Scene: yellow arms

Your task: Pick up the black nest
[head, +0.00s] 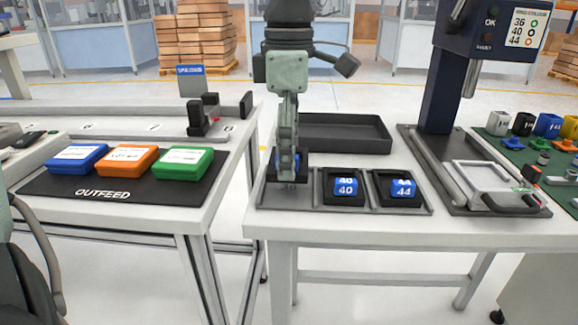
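A grey tray (355,207) at the front of the right-hand table has three places in a row. Black square nests sit in the middle place (329,187) and the right place (375,186), each with a blue block, marked 40 (345,188) and 44 (403,190). In the left place, a black nest (304,172) with a bit of blue is mostly hidden behind my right gripper (287,178). This gripper points straight down with its fingertips at that nest. Its fingers are seen edge-on, so their gap and any grasp cannot be made out. My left gripper is not visible.
An empty black bin (345,146) stands behind the tray. A press (447,100) with a handled fixture (488,183) is to the right. A gap separates the left table, whose OUTFEED mat (140,193) holds blue, orange and green boxes.

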